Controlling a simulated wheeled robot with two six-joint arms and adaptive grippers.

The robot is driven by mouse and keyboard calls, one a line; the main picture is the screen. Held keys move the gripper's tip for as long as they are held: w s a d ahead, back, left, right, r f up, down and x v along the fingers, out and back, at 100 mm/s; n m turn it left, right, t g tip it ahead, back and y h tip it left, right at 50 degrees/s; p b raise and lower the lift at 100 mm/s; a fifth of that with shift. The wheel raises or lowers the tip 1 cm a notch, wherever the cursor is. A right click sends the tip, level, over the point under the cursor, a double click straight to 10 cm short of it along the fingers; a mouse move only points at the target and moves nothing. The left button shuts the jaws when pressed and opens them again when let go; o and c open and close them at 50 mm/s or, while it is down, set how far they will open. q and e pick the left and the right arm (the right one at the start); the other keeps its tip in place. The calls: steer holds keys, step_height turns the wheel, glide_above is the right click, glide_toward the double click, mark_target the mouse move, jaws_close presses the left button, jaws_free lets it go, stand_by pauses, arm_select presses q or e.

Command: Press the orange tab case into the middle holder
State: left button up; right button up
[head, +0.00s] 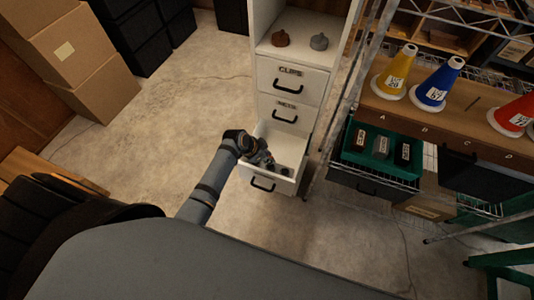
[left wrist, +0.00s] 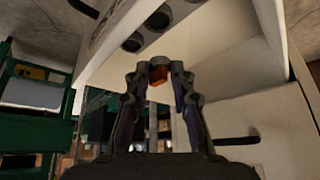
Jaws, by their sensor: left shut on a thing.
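My left gripper (head: 262,158) reaches into the open white bottom drawer (head: 246,180) in the head view. In the left wrist view the gripper (left wrist: 158,75) is shut on the orange tab case (left wrist: 158,90), a small orange block between the fingertips. Dark round holders sit in a row in the drawer; one (left wrist: 131,43) and its neighbour (left wrist: 158,19) show in the left wrist view, above the fingertips in the picture. I cannot tell for sure which is the middle holder. The case looks apart from them. In the head view the case is hidden by the gripper. My right gripper is not in view.
The white cabinet (head: 293,78) has shut drawers above the open one, and a brown and a grey object on its top shelf. A wire rack with cones (head: 435,88) and a green tray (head: 364,158) stands close on the right. The floor left of the drawer is clear.

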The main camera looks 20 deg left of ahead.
arm_select(q)
step_height(320, 180, down, 5)
steer(key=b, duration=0.5)
steer(key=shift+f, duration=0.15)
steer(key=shift+f+b, duration=0.35)
steer(key=shift+f, duration=0.25)
steer(key=shift+r+p, duration=0.1)
steer(key=shift+p, duration=0.2)
steer(key=shift+f, duration=0.2)
